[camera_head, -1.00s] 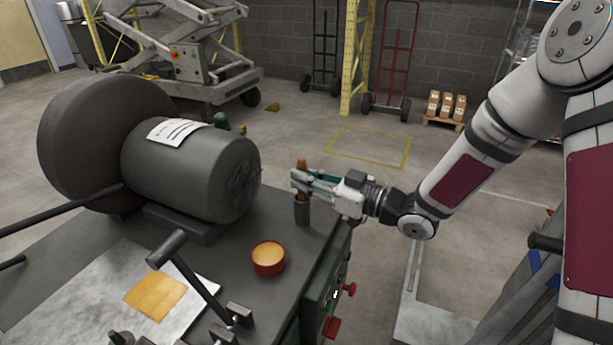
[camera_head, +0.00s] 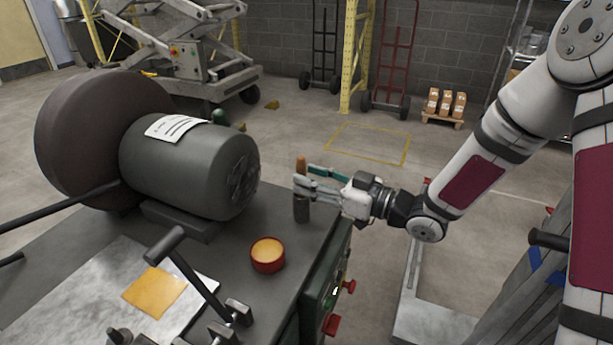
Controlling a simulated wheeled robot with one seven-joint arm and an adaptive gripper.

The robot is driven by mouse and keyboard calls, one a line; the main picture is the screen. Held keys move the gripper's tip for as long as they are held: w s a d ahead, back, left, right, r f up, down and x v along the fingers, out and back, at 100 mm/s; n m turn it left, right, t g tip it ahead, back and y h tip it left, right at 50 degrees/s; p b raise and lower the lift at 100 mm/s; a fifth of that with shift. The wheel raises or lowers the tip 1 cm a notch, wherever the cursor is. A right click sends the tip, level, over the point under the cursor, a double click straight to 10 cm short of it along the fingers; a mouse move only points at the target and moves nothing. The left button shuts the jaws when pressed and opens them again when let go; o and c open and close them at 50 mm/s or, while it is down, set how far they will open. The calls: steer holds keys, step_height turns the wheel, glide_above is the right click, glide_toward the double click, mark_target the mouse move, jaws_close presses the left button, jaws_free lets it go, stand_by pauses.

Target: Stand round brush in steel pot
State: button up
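The round brush (camera_head: 301,163) stands upright, its brown handle end showing above my gripper's fingers. The dark grey steel pot (camera_head: 301,210) stands near the back right edge of the bench, directly below the brush. The brush's lower part is hidden, and it appears to be inside the pot. My gripper (camera_head: 305,177) reaches in from the right at the height of the pot's top. Its fingers are spread, with a visible gap between the teal finger and the pale finger, on either side of the brush.
A red tub with orange contents (camera_head: 267,255) sits in front of the pot. A large grey motor (camera_head: 188,168) with a dark wheel fills the bench's left.

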steer(key=v, duration=1)
steer(key=shift+s+d, duration=0.1)
